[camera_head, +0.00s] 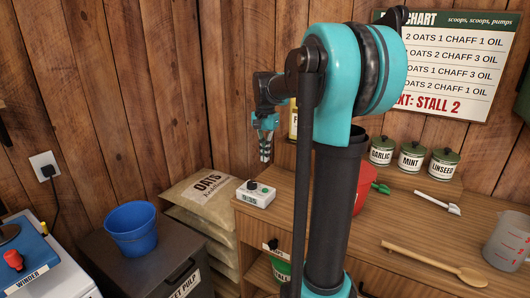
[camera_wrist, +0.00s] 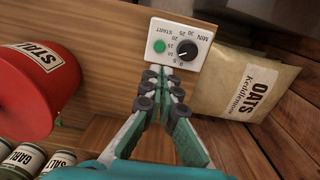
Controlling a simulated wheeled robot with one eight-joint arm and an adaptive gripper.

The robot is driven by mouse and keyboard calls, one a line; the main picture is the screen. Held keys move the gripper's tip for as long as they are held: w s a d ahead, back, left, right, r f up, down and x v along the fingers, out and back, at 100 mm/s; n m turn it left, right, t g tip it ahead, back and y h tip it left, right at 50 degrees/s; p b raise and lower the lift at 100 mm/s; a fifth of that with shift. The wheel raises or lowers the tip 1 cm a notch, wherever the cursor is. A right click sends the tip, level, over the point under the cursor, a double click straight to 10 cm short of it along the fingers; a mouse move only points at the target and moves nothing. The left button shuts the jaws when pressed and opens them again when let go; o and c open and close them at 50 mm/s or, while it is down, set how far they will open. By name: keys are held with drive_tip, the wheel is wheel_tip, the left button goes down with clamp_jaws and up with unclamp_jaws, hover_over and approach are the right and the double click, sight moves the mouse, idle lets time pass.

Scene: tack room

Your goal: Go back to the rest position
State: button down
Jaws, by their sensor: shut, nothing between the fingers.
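My gripper (camera_head: 265,158) points down over the left end of the wooden bench, its tip a little above the white timer box (camera_head: 256,193). In the wrist view the fingers (camera_wrist: 163,72) are together with nothing between them, and their tips overlap the near edge of the timer box (camera_wrist: 182,61). The timer has a green START button (camera_wrist: 159,46) and a black dial (camera_wrist: 187,50). Whether the tips touch the box is hard to tell. My teal and black arm hides part of the bench.
A red container (camera_wrist: 40,82) marked STALL stands on the bench, with labelled tins (camera_head: 411,157) behind. A scoop (camera_head: 437,203), wooden spoon (camera_head: 435,263) and clear jug (camera_head: 508,242) lie right. Oats sacks (camera_head: 206,196), a blue bucket (camera_head: 132,230) and a feed chart (camera_head: 460,65) surround.

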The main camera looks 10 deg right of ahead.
drive_tip(key=shift+r, duration=0.65)
drive_tip(key=s+a+f+n+t, duration=0.1)
drive_tip(key=s+f+n+t, duration=0.3)
drive_tip(key=s+f, duration=1.8)
drive_tip(key=n, duration=0.5)
drive_tip(key=shift+s+a+f+t, duration=0.15)
drive_tip(key=shift+s+a+t, duration=0.1)
drive_tip(key=shift+a+t, duration=0.05)
